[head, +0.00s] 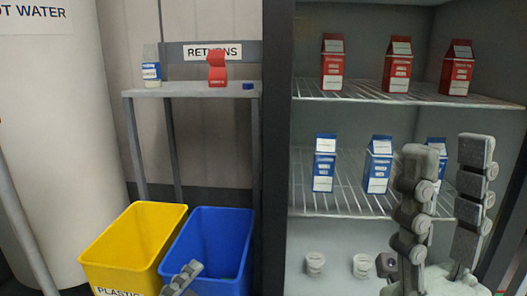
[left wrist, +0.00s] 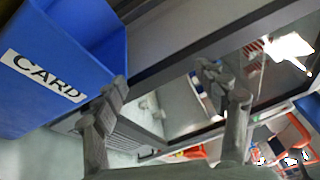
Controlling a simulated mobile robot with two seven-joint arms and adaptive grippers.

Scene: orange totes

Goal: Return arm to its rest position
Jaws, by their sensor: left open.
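My left gripper (head: 183,277) shows only in part at the bottom edge of the head view, in front of the blue bin (head: 208,240). In the left wrist view its two fingers (left wrist: 165,92) are spread apart with nothing between them. The blue bin with the CARD label (left wrist: 60,75) is beside the left finger there. My right gripper (head: 447,155) stands upright at the right of the head view, in front of the shelves.
A yellow bin (head: 130,240) marked PLASTIC stands left of the blue bin. The shelves (head: 400,97) hold red cartons, blue cartons and small white cups.

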